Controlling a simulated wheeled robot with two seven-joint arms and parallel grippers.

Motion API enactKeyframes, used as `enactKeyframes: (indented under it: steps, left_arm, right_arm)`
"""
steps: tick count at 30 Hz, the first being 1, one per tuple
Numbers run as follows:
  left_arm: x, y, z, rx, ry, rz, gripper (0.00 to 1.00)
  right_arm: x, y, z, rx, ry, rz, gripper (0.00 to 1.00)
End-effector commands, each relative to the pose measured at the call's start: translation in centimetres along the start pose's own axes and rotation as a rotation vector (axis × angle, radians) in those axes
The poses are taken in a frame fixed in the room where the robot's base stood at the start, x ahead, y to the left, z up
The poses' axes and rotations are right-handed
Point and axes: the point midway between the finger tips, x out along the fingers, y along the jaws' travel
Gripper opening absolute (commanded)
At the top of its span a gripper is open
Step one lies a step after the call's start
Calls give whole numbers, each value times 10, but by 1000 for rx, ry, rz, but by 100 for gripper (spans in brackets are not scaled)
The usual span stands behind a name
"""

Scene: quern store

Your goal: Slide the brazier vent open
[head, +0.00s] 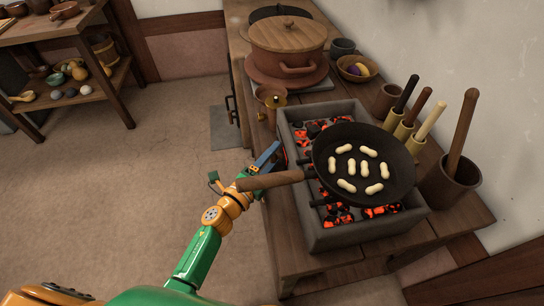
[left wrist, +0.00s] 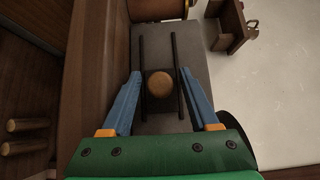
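The grey brazier (head: 375,236) stands on the wooden bench, with glowing coals inside. Its vent is hidden in the head view. In the left wrist view, a round wooden knob (left wrist: 159,85), apparently the vent's, sits between two dark rails (left wrist: 174,75) on a grey panel (left wrist: 195,60). My left gripper (head: 272,158) is low at the brazier's left side, partly behind the pan handle. In the left wrist view its blue fingers (left wrist: 160,73) are open on either side of the knob, with gaps showing. My right gripper is not in view.
A dark pan (head: 347,190) with several pale pieces lies over the coals; its wooden handle (head: 270,181) passes above my left gripper. A lidded pot (head: 287,50), a small copper vessel (head: 270,95) and upright tool holders (head: 450,185) stand nearby.

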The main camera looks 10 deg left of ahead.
Motion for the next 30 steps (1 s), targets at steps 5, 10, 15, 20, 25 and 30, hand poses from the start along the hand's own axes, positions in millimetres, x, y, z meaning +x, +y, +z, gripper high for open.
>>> enactKeyframes:
  steps: [5,10,15,20,25,30]
  left_arm:
    - [0,0,0,0,0,0,9]
    - [0,0,0,-1,0,0,0]
    - [5,2,5,1,1,0,0]
    - [26,3,26,4,0,-1,0]
    - [38,1,38,1,0,0,0]
    - [38,0,39,-1,-2,0,0]
  right_arm:
    - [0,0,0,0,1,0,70]
    - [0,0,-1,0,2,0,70]
    - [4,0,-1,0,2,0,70]
    - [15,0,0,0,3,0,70]
    - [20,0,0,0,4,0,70]
    - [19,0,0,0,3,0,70]
